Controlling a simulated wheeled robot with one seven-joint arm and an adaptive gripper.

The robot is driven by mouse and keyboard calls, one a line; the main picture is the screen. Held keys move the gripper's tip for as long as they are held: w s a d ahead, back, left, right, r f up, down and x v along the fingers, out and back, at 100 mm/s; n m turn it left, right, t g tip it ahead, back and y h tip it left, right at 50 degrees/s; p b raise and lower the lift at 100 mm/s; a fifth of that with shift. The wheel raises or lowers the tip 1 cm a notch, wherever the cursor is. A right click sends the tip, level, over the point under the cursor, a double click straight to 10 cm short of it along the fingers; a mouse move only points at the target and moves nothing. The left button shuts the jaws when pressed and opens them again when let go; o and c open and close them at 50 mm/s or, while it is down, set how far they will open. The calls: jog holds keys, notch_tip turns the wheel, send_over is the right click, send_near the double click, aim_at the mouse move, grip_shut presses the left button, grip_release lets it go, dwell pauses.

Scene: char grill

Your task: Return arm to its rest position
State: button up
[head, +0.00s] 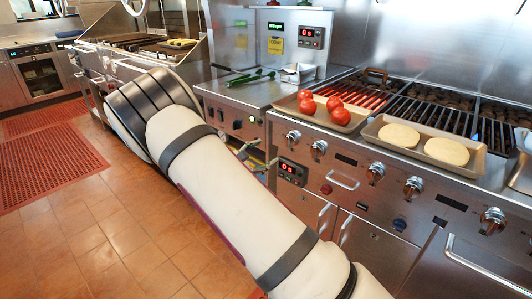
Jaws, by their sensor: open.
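My arm (215,175) rises from the bottom right and bends at a dark-banded joint at the left. My gripper (257,158) shows only in part past the arm's right edge, in front of the steel cabinet below the counter. Its fingers are spread open and I see nothing held between them. The rest of the gripper and its wrist are hidden behind the arm.
The grill (450,112) runs along the right. A tray with several tomatoes (337,111) and a tray with two pale rounds (447,151) rest on it. Green-handled tongs (250,77) lie on the counter. The tiled floor (110,245) is clear at the left, near red mats (45,165).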

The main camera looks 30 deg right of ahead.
dwell(0.4)
jog(key=s+r+m+g+y, duration=0.4)
jog(key=s+r+m, duration=0.15)
jog(key=s, duration=0.65)
jog(key=s+r+m+g+y, duration=0.3)
jog(key=s+r+m, duration=0.3)
jog(key=s, duration=0.5)
jog(key=s+a+r+m+t+y, duration=0.1)
jog(key=s+a+r+t+y, duration=0.1)
jog(key=s+a+y, duration=0.65)
jog(key=s+a+r+m+t+y, duration=0.15)
jog(key=s+a, duration=0.45)
jog(key=s, duration=0.8)
notch_tip(320, 180, up, 16)
jog(key=t+p, duration=0.2)
jog(key=p, duration=1.3)
jog(key=shift+a+r+t, duration=0.25)
jog(key=shift+a+t, duration=0.1)
jog(key=shift+a, duration=0.05)
